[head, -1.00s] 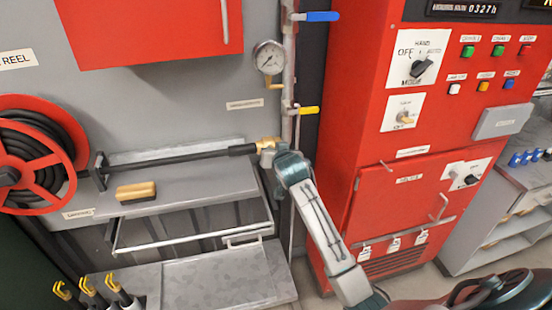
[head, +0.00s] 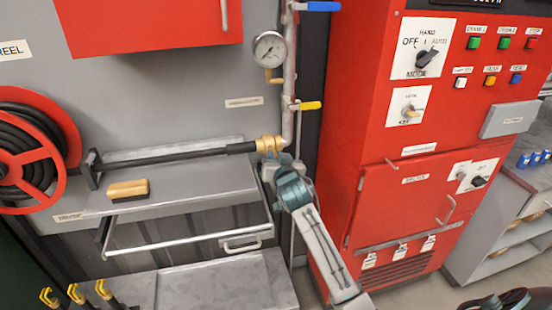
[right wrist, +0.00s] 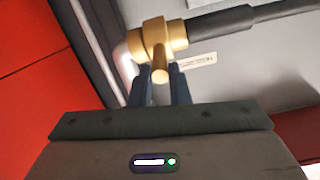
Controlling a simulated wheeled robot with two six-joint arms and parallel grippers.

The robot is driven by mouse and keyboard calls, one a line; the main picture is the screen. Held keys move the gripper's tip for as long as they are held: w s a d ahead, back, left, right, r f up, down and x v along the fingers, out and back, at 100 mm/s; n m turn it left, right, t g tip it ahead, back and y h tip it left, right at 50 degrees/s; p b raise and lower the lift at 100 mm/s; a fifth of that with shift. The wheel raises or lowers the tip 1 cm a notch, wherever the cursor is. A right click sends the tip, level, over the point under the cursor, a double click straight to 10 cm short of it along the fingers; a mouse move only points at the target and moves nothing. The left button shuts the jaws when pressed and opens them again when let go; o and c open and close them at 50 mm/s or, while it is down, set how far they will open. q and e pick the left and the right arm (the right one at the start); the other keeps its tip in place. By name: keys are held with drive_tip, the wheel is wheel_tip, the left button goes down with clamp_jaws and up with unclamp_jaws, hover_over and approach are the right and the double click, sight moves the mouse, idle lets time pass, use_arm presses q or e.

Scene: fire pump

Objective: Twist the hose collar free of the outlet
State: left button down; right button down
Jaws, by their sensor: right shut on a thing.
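The brass hose collar (head: 268,144) joins the black hose (head: 180,154) to the grey outlet pipe (head: 288,125). In the right wrist view the collar (right wrist: 157,38) has a short brass lug (right wrist: 160,74) pointing toward the camera. My right gripper (head: 273,162) comes up from below at the collar. Its two dark fingers (right wrist: 161,88) stand on either side of the lug and are shut on it. The hose end still meets the collar. My left gripper is not in view.
A pressure gauge (head: 270,49) and blue and yellow valve levers (head: 311,105) sit above on the pipe. A red cabinet (head: 400,215) stands close right of my arm. A brush (head: 128,190) lies on the grey shelf (head: 190,183), left. A hose reel (head: 62,118) is far left.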

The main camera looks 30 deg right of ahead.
drive_tip(key=shift+r, duration=0.15)
drive_tip(key=c, duration=1.5)
unclamp_jaws()
drive_tip(key=shift+o, duration=0.7)
drive_tip(key=shift+w, duration=0.1)
drive_tip(key=shift+s+f, duration=0.2)
drive_tip(key=shift+s, duration=0.15)
drive_tip(key=b+v, duration=0.2)
drive_tip(key=v, duration=0.8)
drive_tip(key=shift+r, duration=0.15)
drive_tip(key=shift+a, duration=0.1)
